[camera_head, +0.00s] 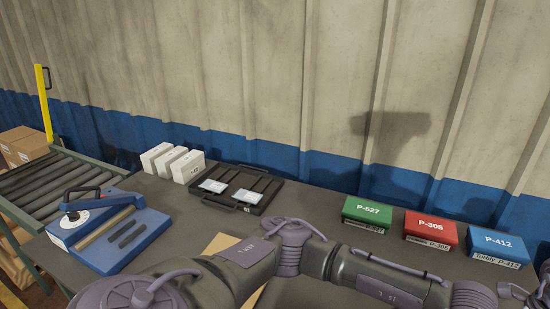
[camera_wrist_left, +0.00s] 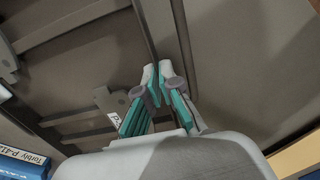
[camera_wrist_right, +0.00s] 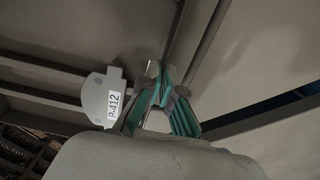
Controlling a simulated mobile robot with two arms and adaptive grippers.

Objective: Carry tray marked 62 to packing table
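A dark tray wall (camera_wrist_left: 150,30) runs up to my left gripper (camera_wrist_left: 158,82), whose fingertips are close together on its rim. In the right wrist view my right gripper (camera_wrist_right: 162,85) has its fingertips close together on a similar dark rim (camera_wrist_right: 175,40). A grey plate labelled P-412 (camera_wrist_right: 98,100) lies inside that tray. I cannot see a 62 mark on it. Both grippers are out of the head view, where my arms fill the front. Another black tray (camera_head: 268,192), with two pale packs in it, lies on the table; its small label is unreadable.
The grey table (camera_head: 325,207) holds a blue press fixture (camera_head: 125,245) at left, several white boxes (camera_head: 172,163) and green (camera_head: 367,213), red (camera_head: 431,228) and blue (camera_head: 497,245) boxes at right. A roller conveyor (camera_head: 65,185) stands at far left. The ribbed wall closes the back.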

